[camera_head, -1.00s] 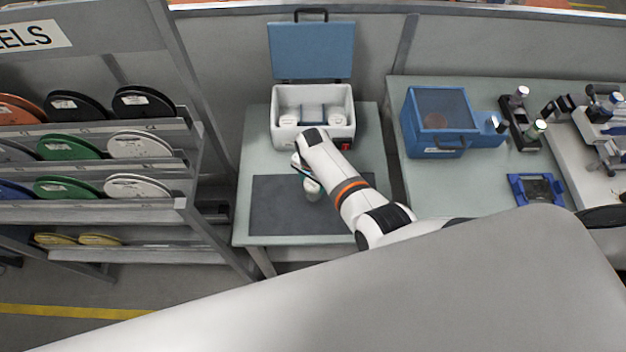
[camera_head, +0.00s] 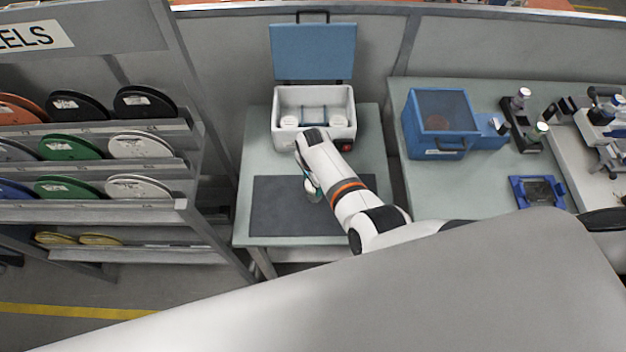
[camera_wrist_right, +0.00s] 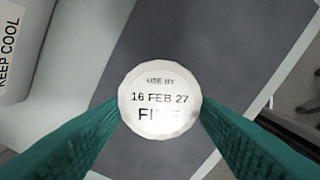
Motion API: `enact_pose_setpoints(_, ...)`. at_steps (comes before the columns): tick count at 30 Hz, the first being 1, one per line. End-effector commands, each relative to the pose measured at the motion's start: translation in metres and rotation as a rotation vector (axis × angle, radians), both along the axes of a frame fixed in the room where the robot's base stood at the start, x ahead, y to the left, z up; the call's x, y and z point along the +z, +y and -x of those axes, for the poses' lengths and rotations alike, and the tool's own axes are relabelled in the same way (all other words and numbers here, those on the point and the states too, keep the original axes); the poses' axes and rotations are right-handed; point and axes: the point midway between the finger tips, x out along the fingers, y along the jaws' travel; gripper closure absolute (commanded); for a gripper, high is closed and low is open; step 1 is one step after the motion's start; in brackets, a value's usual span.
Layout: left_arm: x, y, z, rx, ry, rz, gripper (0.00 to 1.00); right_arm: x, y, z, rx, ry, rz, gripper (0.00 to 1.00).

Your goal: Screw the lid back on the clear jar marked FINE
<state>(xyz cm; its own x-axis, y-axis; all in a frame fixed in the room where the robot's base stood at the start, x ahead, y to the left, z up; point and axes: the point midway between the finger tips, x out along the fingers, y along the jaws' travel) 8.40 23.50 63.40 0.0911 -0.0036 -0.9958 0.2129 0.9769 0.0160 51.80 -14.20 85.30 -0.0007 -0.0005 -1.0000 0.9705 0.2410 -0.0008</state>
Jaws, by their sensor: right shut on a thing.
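A round white lid (camera_wrist_right: 159,88) printed "USE BY 16 FEB 27 FINE" sits between the two green fingers of my right gripper (camera_wrist_right: 160,112) in the right wrist view. The right gripper is shut on the lid. The lid covers what is under it in that view, so I cannot tell how it sits on the jar. In the head view my right gripper (camera_head: 310,184) is low over the dark mat (camera_head: 285,215), mostly hidden behind my right wrist. A clear jar cannot be made out. My left gripper is not in view.
An open white cool box (camera_head: 340,132) with a blue lid (camera_head: 312,52) stands behind the mat and holds pale round-topped items. It shows as "KEEP COOL" in the wrist view (camera_wrist_right: 12,60). A blue case (camera_head: 435,122) stands on the right bench. The mat's left part is clear.

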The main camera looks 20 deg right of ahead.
Motion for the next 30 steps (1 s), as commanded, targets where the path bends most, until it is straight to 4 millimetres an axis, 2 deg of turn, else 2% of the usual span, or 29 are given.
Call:
enact_pose_setpoints(6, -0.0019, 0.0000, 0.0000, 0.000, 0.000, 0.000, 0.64, -0.0007, 0.0006, -0.0012, -0.259, 0.003, -0.001, 0.59)
enact_pose_setpoints(17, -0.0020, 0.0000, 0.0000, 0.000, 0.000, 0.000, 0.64, -0.0004, 0.0006, -0.0015, -0.317, 0.003, -0.001, 0.59)
enact_pose_setpoints(25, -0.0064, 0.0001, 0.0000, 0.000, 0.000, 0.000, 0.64, -0.0005, 0.0034, -0.0039, -0.608, 0.003, -0.005, 0.59)
enact_pose_setpoints(30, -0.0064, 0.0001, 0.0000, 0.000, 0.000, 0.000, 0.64, 0.0004, 0.0030, -0.0046, -0.662, 0.003, -0.004, 0.59)
